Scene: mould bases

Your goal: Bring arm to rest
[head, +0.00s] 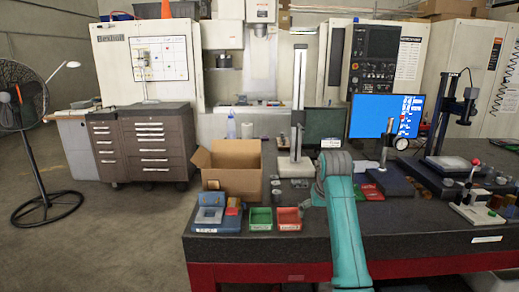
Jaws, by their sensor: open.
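My teal arm (345,225) reaches up over the front of the dark bench (420,245), and its rounded grey-topped joint stands highest in the head view. My gripper does not show; it is out of sight or hidden behind the arm. The arm covers part of the bench middle.
On the bench stand an open cardboard box (228,165), a blue tray (215,212), a green bin (261,217), a red bin (289,218), a tall gauge stand (298,110) and a lit monitor (386,115). Several small metal parts lie around. A fan (22,95) stands left.

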